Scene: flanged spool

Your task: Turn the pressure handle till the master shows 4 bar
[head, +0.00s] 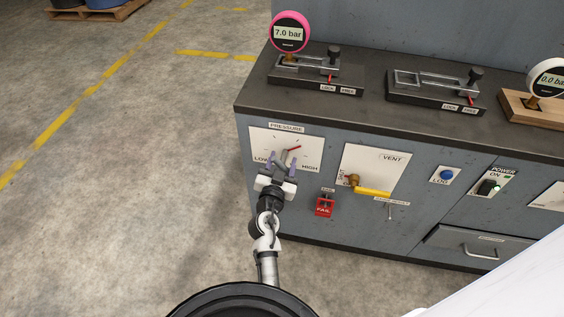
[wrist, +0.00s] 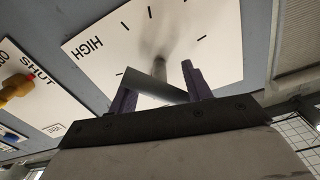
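The pressure handle (head: 291,150) is on a white PRESSURE panel (head: 262,141) marked LOW and HIGH; its red tip points right and slightly up. My gripper (head: 281,161) is in front of it, fingers apart. In the wrist view the grey handle bar (wrist: 155,85) lies slanted between the purple fingers (wrist: 158,82); I cannot tell whether they touch it. A pink-rimmed gauge (head: 290,33) in the left bench clamp reads 7.0 bar. A white gauge (head: 547,78) on a wooden block reads 0.0 bar. I cannot tell from labels which is the master.
A yellow vent lever (head: 373,192) sits right of the pressure panel. The middle bench clamp (head: 435,86) is empty.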

